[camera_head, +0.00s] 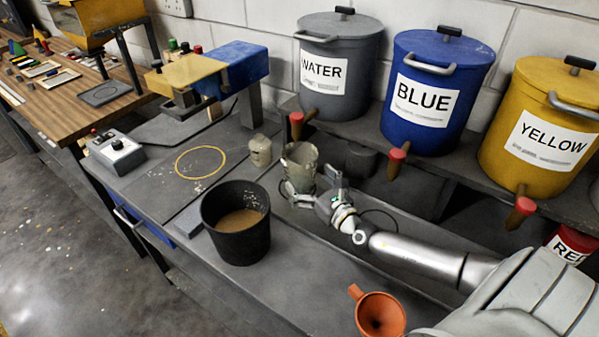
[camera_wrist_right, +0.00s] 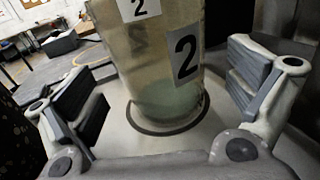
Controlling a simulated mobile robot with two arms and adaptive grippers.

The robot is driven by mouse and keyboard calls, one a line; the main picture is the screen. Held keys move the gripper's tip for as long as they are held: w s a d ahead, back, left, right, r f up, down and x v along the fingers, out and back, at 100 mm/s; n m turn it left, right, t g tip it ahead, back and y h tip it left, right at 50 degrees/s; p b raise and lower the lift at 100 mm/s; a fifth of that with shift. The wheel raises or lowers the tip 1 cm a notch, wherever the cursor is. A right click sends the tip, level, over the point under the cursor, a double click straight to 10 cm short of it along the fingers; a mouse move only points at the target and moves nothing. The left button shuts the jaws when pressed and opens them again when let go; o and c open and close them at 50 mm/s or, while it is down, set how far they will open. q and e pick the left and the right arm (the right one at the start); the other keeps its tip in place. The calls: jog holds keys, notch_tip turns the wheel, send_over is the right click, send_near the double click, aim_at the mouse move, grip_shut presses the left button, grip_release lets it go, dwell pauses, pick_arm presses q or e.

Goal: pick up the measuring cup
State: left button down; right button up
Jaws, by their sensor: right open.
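The measuring cup (camera_head: 299,158) is a cloudy, see-through vessel standing upright on the grey bench below the water bucket. In the right wrist view the cup (camera_wrist_right: 158,55) is large, with "2" labels and a little pale greenish liquid at its bottom. My right gripper (camera_head: 303,188) is low at the cup's base in the head view. In the wrist view its open fingers (camera_wrist_right: 170,92) are spread to either side of the cup, with visible gaps on both sides. The cup's top is cut off there. My left gripper is not in view.
A black bucket (camera_head: 236,243) with brown contents stands in front, left of my right arm. An orange funnel (camera_head: 381,314) lies near the front. A small pale container (camera_head: 260,150) stands left of the cup. Lidded water (camera_head: 340,98), blue (camera_head: 437,112) and yellow (camera_head: 545,158) buckets line the shelf behind.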

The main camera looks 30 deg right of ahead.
jog(key=shift+w+f+p, duration=0.15)
jog(key=shift+w+p, duration=0.05)
jog(key=shift+w, duration=0.95)
jog(key=shift+w+f+p, duration=0.1)
jog(key=shift+w+p, duration=0.05)
jog(key=shift+w, duration=0.95)
jog(key=c, duration=1)
jog(key=shift+c, duration=0.2)
jog(key=shift+r, duration=0.1)
